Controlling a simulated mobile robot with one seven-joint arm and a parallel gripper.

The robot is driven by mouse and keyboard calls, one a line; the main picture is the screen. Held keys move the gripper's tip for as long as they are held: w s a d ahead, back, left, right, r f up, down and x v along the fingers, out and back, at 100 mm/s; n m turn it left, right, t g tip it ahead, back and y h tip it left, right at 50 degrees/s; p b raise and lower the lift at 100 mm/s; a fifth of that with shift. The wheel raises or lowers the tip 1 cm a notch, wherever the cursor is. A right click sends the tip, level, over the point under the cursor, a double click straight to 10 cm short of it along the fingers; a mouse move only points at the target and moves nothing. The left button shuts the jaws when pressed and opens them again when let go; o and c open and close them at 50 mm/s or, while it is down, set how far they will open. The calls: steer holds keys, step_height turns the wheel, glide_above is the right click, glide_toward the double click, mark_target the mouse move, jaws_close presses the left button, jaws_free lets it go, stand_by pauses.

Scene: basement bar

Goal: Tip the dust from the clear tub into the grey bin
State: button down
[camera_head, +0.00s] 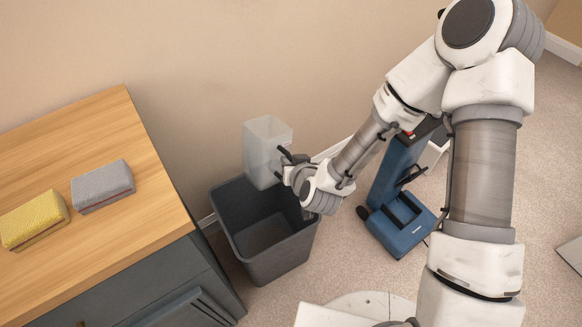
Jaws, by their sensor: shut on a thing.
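The clear tub (266,150) is a tall, see-through box. It stands roughly upright above the back part of the grey bin (262,262). My gripper (285,164) is shut on the tub's right side. The grey bin is open at the top and stands on the floor against the wall. Its visible inside looks empty, though the tub and my gripper hide part of it. I cannot make out any dust in the tub.
A wooden-topped cabinet (95,152) stands left of the bin, with a yellow sponge (34,219) and a grey sponge (103,187) on it. A blue machine (402,222) stands on the carpet to the right, behind my arm. The wall is close behind the bin.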

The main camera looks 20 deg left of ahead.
steer(key=shift+s+a+n+t+b, duration=0.1)
steer(key=shift+s+n+t+b, duration=0.15)
steer(key=shift+t+b, duration=0.75)
steer(key=shift+s+a+n+t+b, duration=0.15)
steer(key=shift+n+t+b, duration=0.2)
steer(key=shift+b, duration=1.3)
steer(key=shift+d+r+b, duration=0.1)
steer(key=shift+r+b, duration=0.05)
steer(key=shift+b, duration=0.15)
steer(key=shift+s+r, duration=0.1)
steer(key=w+d+m+t+h, duration=0.1)
steer(key=w+d+m+h, duration=0.35)
steer(key=d, duration=0.95)
steer(key=w+d+m+t+h, duration=0.15)
steer(key=w+d, duration=0.55)
steer(key=d, duration=0.7)
step_height(320, 180, up, 23)
steer(key=p, duration=2.3)
steer(key=shift+a+n+g, duration=0.15)
steer(key=shift+n+g, duration=0.25)
steer(key=shift+r, duration=0.1)
